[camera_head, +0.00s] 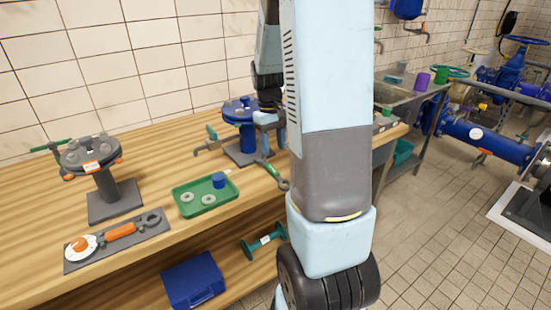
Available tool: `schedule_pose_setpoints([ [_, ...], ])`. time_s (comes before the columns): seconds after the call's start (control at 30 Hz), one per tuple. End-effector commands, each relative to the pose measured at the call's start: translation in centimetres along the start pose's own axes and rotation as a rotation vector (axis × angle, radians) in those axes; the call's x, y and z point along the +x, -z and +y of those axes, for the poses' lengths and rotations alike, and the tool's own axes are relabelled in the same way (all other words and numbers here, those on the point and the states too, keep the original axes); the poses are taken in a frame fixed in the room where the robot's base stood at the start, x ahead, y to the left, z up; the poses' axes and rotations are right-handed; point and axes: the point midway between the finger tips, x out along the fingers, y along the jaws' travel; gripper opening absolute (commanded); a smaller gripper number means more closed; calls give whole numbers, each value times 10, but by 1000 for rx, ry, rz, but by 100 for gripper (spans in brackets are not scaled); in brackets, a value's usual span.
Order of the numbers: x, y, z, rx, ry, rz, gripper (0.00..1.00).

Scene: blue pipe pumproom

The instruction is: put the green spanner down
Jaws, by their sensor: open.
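The green spanner (271,170) lies slanting near the front edge of the wooden workbench (145,150), beside the base of the blue flanged stand (238,112). Its grey ring end points toward the front edge, partly next to my arm. My gripper (268,128) is open, above the far end of the spanner and close to the blue stand. My own arm hides part of the gripper and the bench behind it. I cannot tell whether a fingertip still touches the spanner.
A green tray (181,207) with washers and a blue cup sits to the left. An orange-handled spanner lies on a grey mat (73,268). A grey flanged stand (105,185) stands behind it. A blue case (193,280) is below. A sink (408,90) is at right.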

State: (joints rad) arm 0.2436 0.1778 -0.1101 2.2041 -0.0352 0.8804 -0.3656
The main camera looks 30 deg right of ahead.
Motion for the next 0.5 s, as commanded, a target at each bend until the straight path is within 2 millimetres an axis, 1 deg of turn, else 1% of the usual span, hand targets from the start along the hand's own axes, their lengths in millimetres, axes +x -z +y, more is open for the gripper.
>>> schedule_pose_setpoints([
  [0.03,-10,0,0,0,-1,3,50],
  [0.2,-32,0,0,0,0,2,50],
  [0.37,-42,-1,-1,0,0,2,50],
  [0.5,-56,-7,-10,1,-6,30,50],
])
